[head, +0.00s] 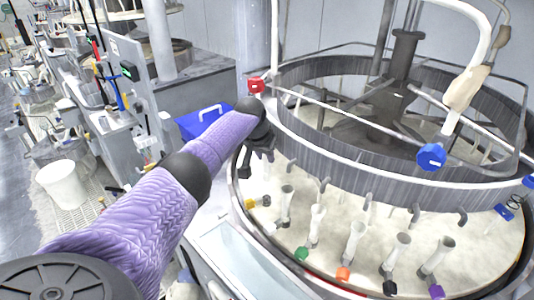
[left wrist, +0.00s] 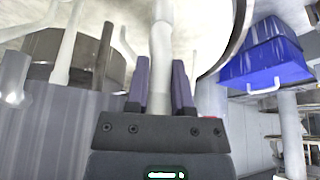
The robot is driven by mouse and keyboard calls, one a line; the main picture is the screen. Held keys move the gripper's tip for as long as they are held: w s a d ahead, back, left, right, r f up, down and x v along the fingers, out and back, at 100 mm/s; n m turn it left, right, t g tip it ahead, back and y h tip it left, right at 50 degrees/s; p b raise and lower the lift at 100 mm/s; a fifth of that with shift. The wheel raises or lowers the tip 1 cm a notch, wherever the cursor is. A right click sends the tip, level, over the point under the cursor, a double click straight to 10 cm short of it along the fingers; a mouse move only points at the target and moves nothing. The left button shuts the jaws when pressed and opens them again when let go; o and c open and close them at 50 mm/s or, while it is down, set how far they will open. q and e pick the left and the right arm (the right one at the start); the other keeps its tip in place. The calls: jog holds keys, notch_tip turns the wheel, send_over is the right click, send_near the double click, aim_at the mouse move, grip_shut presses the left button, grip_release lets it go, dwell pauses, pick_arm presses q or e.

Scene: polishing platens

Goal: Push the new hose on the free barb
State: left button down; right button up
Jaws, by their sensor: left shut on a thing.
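My left gripper (head: 257,165) reaches over the near left rim of the round machine in the head view. In the left wrist view its two dark fingers (left wrist: 160,85) are shut on a whitish hose (left wrist: 160,45), which runs up between them. In the head view the gripper hides the held hose. Several small bent grey stubs (head: 367,200) stand along the pale ring; I cannot tell which is the free barb. Upright whitish tubes (head: 316,220) stand in front of them. My right gripper is not in view.
Coloured knobs, among them a green one (head: 301,254) and an orange one (head: 343,273), line the front edge. A blue box (head: 200,122) stands behind my left arm.

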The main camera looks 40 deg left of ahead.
aim_at(265, 181)
pick_arm(q)
notch_tip(265, 181, down, 6)
jog(key=b, duration=0.4)
jog(key=shift+r+p, duration=0.1)
jog(key=shift+p, duration=0.2)
dwell(1.3)
dwell(0.4)
jog(key=shift+f+b, duration=0.4)
jog(key=shift+f, duration=0.05)
jog(key=shift+f+b, duration=1)
jog(key=shift+f, duration=0.25)
jog(key=shift+c, duration=2)
grip_release()
jog(key=p+v, duration=0.2)
jog(key=v, duration=0.1)
jog(key=shift+r+p, duration=0.1)
jog(key=shift+p, duration=0.2)
jog(key=v, duration=0.6)
jog(key=shift+s+r+p, duration=0.25)
jog(key=shift+r+p, duration=0.1)
jog(key=shift+p, duration=0.1)
